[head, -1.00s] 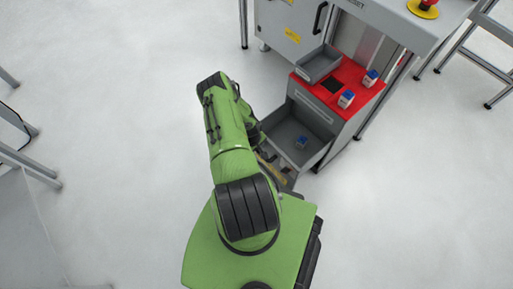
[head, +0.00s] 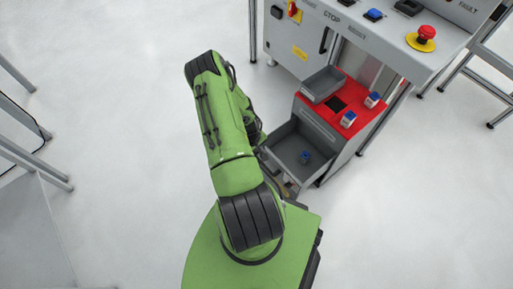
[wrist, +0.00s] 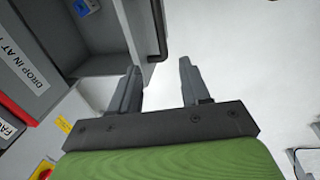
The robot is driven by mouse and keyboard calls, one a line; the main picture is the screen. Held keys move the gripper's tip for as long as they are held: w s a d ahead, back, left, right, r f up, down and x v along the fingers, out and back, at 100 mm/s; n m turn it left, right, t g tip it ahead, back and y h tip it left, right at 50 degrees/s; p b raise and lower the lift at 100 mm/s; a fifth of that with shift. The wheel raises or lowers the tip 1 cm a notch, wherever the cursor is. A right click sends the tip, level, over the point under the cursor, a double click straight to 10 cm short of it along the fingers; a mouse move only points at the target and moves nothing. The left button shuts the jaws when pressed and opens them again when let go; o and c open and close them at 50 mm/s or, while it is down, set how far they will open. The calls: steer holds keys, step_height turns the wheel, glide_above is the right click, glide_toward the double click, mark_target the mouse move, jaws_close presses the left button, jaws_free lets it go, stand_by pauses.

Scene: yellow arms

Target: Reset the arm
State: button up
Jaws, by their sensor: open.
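My green arm stands folded beside the drawer unit in the head view, and its gripper end is hidden behind the arm there. In the wrist view my gripper (wrist: 157,88) is open, with two grey fingers apart and nothing between them. The fingers are over the pale floor just beside the open drawer's edge. The open grey drawer (head: 284,150) holds a small blue object (head: 305,157), which also shows at the top of the wrist view (wrist: 86,6).
A red-topped cabinet (head: 352,101) carries a grey tray (head: 322,84) and two small blue-and-white items (head: 347,119). A control desk with a red emergency button (head: 426,33) stands behind. The floor (head: 120,130) left of my arm is clear. Metal frames stand at both sides.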

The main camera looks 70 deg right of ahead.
stand_by(0.5)
steer(key=w+a+r+t+p, duration=0.1)
steer(key=w+a+r, duration=0.2)
steer(key=w+r, duration=0.5)
steer(key=w+a+r+n+t+p, duration=0.15)
steer(key=w+a+r, duration=0.25)
steer(key=r, duration=0.8)
steer(key=w+a+r+t+p, duration=0.1)
steer(key=w+a+r, duration=0.2)
steer(key=w+r, duration=0.5)
steer(key=s+a+r+n+t+y+p, duration=0.1)
steer(key=s+a+r+p, duration=0.15)
steer(key=a+r, duration=0.7)
steer(key=s+a+r+n+t+p, duration=0.1)
steer(key=s+a+r, duration=0.3)
steer(key=a+r, duration=0.55)
steer(key=s+a+r+n+t+y+p, duration=0.1)
steer(key=s+a+r, duration=0.3)
steer(key=s+r, duration=0.5)
steer(key=shift+s+n+p, duration=0.35)
steer(key=shift+s, duration=0.55)
